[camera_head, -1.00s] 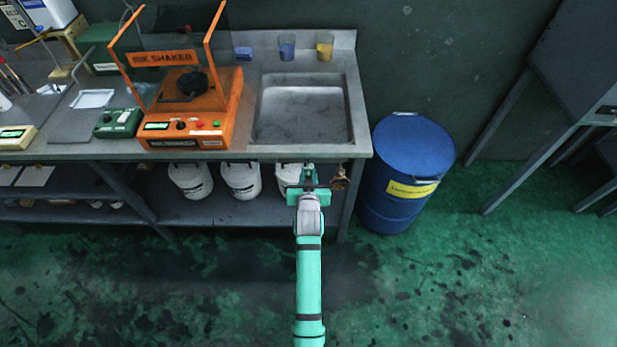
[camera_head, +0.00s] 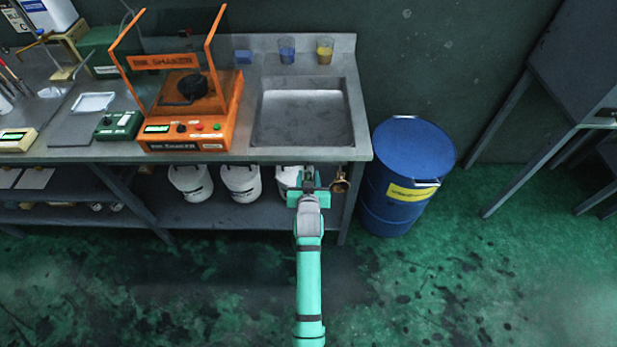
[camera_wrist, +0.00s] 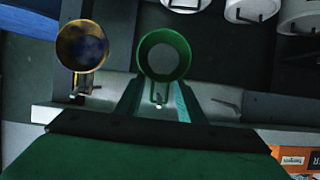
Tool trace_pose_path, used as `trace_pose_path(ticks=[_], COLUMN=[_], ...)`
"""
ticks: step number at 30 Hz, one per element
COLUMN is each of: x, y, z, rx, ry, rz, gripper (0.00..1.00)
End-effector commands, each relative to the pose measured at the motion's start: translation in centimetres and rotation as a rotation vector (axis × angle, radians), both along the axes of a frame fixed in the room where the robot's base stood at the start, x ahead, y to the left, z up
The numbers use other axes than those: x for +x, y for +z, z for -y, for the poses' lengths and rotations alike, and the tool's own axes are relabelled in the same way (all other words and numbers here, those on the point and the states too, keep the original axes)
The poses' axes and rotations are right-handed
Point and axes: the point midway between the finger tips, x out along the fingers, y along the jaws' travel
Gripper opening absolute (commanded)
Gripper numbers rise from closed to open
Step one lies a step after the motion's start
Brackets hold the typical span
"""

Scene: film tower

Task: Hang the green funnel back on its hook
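The green funnel (camera_wrist: 165,55) shows in the wrist view with its round mouth towards the camera, between the tips of my gripper (camera_wrist: 162,82). The two fingers press in on its near side, one on each side. A small pale hook (camera_wrist: 159,98) on the bench front shows between the fingers, in line with the funnel's tab; I cannot tell whether they touch. In the head view my gripper (camera_head: 308,180) is at the bench's front edge below the sink, and it mostly hides the funnel.
A brass funnel (camera_wrist: 82,47) hangs on a neighbouring hook and shows in the head view (camera_head: 340,183), close right of my gripper. White buckets (camera_head: 240,182) stand on the lower shelf. A blue drum (camera_head: 410,170) stands right of the bench (camera_head: 250,157).

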Motion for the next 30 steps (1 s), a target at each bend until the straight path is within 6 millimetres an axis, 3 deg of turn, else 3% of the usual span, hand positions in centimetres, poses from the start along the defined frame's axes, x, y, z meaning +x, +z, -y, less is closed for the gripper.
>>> trace_pose_path(ticks=[13,30], x=[-0.8,-9.1], y=[0.3,4.1], z=[0.0,0.0], rx=[0.000,0.000], ry=[0.000,0.000], rz=[0.000,0.000], gripper=[0.41,0.41])
